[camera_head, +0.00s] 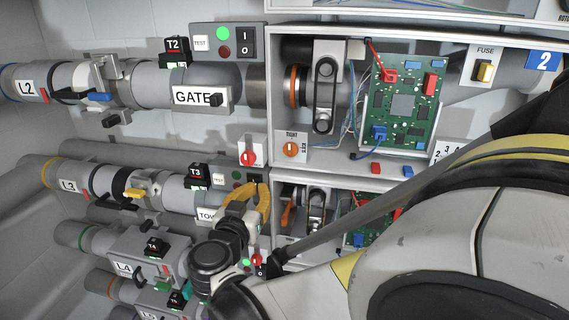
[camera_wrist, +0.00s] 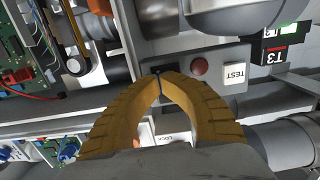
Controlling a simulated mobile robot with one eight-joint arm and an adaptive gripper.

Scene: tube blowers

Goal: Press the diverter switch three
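The line 3 control box has a white TEST plate (camera_head: 218,180), indicator lamps and a black switch (camera_wrist: 158,70) at its end. In the wrist view, a red lamp (camera_wrist: 199,67) and the TEST plate (camera_wrist: 236,75) lie right of the switch. My gripper (camera_wrist: 158,78) has two yellow ribbed fingers whose tips meet with nothing visible between them. The tips are right at the black switch and partly cover it; I cannot tell whether they touch it. In the head view, my gripper (camera_head: 262,186) hides most of this switch.
The black T3 display (camera_head: 197,175) sits left of the box, above the L3 pipe (camera_head: 100,180). Above is the line 2 box with its I/O switch (camera_head: 245,42) and T2 display (camera_head: 176,50). An open cabinet with a green circuit board (camera_head: 403,105) stands to the right. A red knob (camera_head: 249,157) is just above my gripper.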

